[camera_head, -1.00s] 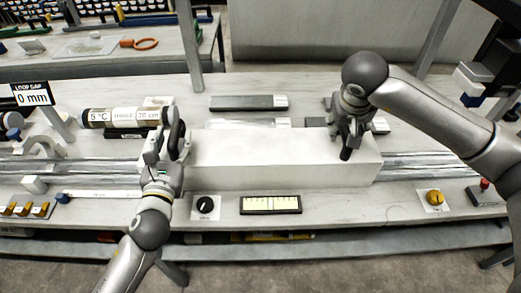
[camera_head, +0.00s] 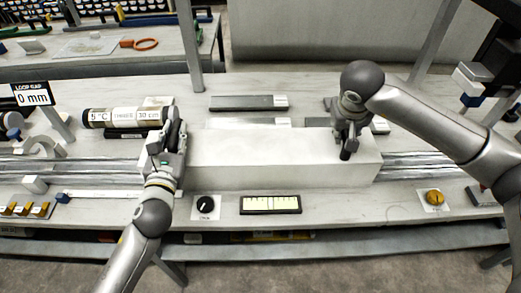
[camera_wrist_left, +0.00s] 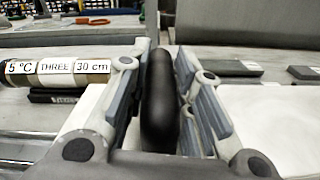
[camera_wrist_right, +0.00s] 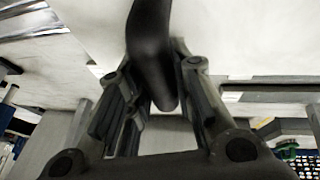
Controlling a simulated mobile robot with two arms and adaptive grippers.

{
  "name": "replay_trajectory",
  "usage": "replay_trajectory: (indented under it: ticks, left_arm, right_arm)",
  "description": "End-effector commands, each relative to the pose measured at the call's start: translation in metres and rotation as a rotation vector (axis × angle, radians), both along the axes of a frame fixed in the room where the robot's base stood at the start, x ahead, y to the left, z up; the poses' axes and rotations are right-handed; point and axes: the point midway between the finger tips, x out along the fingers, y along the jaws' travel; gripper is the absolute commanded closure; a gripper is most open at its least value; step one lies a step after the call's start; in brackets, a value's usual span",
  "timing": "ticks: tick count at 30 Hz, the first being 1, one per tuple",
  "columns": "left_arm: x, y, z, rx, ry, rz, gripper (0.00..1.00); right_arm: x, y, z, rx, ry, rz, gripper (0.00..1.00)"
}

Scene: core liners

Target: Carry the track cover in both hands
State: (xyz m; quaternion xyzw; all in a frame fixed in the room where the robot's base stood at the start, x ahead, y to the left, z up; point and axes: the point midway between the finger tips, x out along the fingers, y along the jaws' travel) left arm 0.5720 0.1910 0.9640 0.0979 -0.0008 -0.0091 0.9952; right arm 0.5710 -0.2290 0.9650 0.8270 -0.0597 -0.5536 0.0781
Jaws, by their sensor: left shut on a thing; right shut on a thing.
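The track cover (camera_head: 280,160) is a long white box lying over the metal rails in the middle of the bench. It has a dark handle at each end. My left gripper (camera_head: 174,140) is at its left end, shut on the black left handle (camera_wrist_left: 160,100), which stands between the fingers in the left wrist view. My right gripper (camera_head: 348,135) is at its right end, shut on the right handle (camera_wrist_right: 150,45). The cover appears to rest level along the rails; its underside is hidden.
Rails (camera_head: 420,163) run out on both sides. A labelled cylinder (camera_head: 125,116) lies behind my left gripper. Grey bars (camera_head: 248,103) lie behind the cover. In front are a black knob (camera_head: 205,206), a gauge (camera_head: 270,204) and a yellow knob (camera_head: 434,197). A post (camera_head: 190,50) stands behind.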

Motion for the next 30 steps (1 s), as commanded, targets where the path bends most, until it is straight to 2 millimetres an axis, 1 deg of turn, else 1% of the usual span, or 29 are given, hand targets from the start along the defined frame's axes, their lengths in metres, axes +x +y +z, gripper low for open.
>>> replay_trajectory:
  ticks: [14,15,20,26,30]
  left_arm:
    - [0.000,0.000,0.000,0.000,0.000,-0.001,1.00]
    - [0.000,-0.001,0.003,0.000,-0.006,-0.002,1.00]
    - [0.000,-0.001,0.004,0.000,-0.006,-0.002,1.00]
    - [0.000,-0.001,0.012,0.000,-0.005,-0.003,1.00]
    - [0.000,-0.001,0.022,0.000,-0.006,-0.003,1.00]
  right_arm:
    - [0.000,0.000,0.000,0.001,-0.001,0.001,1.00]
    - [0.001,0.000,0.002,0.001,-0.005,0.000,1.00]
    - [0.001,0.000,0.004,0.001,-0.005,0.000,1.00]
    - [0.001,0.000,0.011,0.001,-0.005,0.000,1.00]
    - [0.001,0.000,0.021,0.001,-0.005,0.000,1.00]
